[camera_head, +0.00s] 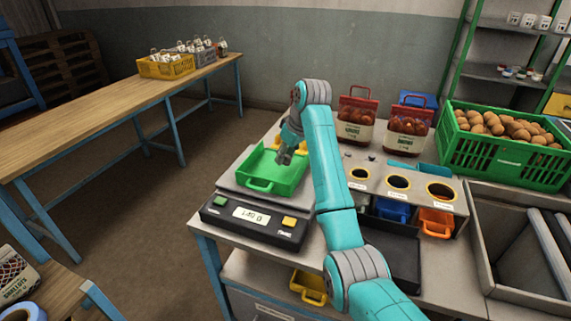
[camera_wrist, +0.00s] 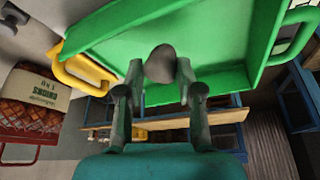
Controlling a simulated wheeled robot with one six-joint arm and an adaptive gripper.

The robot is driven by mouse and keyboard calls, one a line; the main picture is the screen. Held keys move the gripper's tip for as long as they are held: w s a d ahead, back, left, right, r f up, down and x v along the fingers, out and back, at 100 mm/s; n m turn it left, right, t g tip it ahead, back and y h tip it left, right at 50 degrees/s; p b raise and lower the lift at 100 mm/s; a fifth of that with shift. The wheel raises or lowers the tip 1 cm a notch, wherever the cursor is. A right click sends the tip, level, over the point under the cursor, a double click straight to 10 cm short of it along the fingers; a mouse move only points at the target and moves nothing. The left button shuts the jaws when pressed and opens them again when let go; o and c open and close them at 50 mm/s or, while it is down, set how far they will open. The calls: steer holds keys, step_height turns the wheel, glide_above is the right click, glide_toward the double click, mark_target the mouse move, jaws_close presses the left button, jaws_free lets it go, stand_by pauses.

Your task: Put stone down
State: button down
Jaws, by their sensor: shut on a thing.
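A grey rounded stone (camera_wrist: 160,64) sits between my fingertips in the wrist view. My gripper (camera_head: 284,156) is shut on it, over the green tray (camera_head: 262,185) on the scale. In the wrist view my gripper (camera_wrist: 160,75) holds the stone against the background of the green tray (camera_wrist: 225,35). I cannot tell whether the stone touches the tray. The stone is too small to make out in the head view. The scale (camera_head: 250,217) has a dark front with a display, a green button and a yellow button.
A green crate of potatoes (camera_head: 505,160) stands at the right. Red-topped sacks (camera_head: 357,115) stand behind my arm. A panel with round holes (camera_head: 398,182) is right of my arm. A grey bin (camera_head: 487,235) is at far right. A wooden table (camera_head: 100,110) stands across the floor.

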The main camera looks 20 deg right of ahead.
mark_target(285, 164)
steer(key=shift+f, duration=1.65)
steer(key=shift+f, duration=0.1)
steer(key=c, duration=0.7)
jaws_free()
steer(key=shift+c, duration=0.2)
